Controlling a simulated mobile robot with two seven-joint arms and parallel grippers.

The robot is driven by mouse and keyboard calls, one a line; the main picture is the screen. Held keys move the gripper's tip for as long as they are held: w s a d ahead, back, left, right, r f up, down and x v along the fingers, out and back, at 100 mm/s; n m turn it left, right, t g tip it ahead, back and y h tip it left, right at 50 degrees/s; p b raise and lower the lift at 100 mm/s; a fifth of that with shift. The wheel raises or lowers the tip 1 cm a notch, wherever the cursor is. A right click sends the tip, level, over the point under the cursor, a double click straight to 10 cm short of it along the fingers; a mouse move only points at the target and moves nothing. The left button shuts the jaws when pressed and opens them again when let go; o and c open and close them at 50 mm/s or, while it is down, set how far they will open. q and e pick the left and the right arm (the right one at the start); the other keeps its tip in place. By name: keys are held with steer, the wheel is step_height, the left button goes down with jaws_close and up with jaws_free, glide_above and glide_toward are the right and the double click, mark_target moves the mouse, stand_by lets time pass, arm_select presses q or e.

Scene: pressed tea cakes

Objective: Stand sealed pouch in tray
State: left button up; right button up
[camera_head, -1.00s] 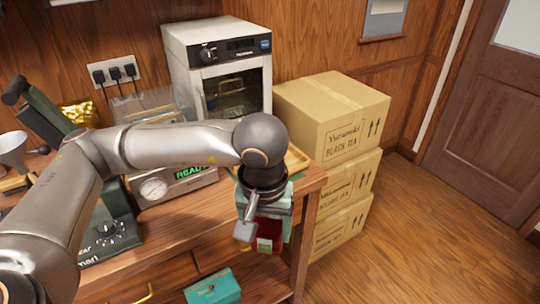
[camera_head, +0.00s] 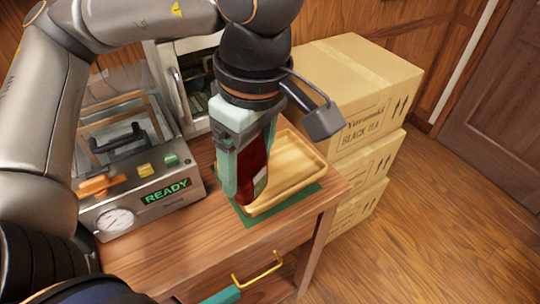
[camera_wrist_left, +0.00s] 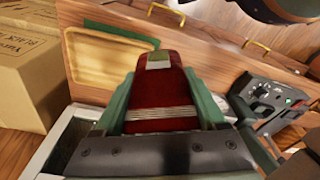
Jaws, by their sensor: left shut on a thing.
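My left gripper (camera_head: 248,178) is shut on a dark red pouch (camera_head: 254,162) with a small pale label. The pouch hangs below the wrist between the green fingers, close to upright and slightly tilted. Its lower end overlaps the left edge of the wooden tray (camera_head: 292,160) in the head view; I cannot tell whether it touches. In the left wrist view the pouch (camera_wrist_left: 160,90) sits between both fingers, with the tray (camera_wrist_left: 100,62) beside it to the left. The tray looks empty where it shows; the gripper hides part of it. My right gripper is not in view.
A green mat (camera_head: 290,207) lies under the tray near the table's right end. A sealing machine (camera_head: 150,198) reading READY stands left of the pouch. An oven (camera_head: 182,85) is behind. Stacked cartons (camera_head: 355,85) stand right of the table. Bare tabletop (camera_head: 205,245) lies in front.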

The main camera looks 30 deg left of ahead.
arm_select(q)
steer(key=shift+w+a+r+n, duration=0.1)
steer(key=shift+w+a+n, duration=0.15)
steer(key=shift+a+n, duration=0.05)
steer(key=w+a+f, duration=0.1)
steer(key=w+f, duration=0.2)
steer(key=w, duration=0.1)
steer(key=w+a+f, duration=0.1)
steer(key=w+f, duration=0.2)
steer(key=w, duration=0.1)
steer(key=w+a+f+p, duration=0.1)
steer(key=w+f, duration=0.2)
steer(key=w, duration=0.2)
steer(key=shift+a+f, duration=0.25)
steer(key=shift+a, duration=0.05)
steer(key=shift+f, duration=1.7)
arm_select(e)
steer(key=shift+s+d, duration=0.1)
arm_select(q)
steer(key=shift+f, duration=0.2)
steer(key=o, duration=1.4)
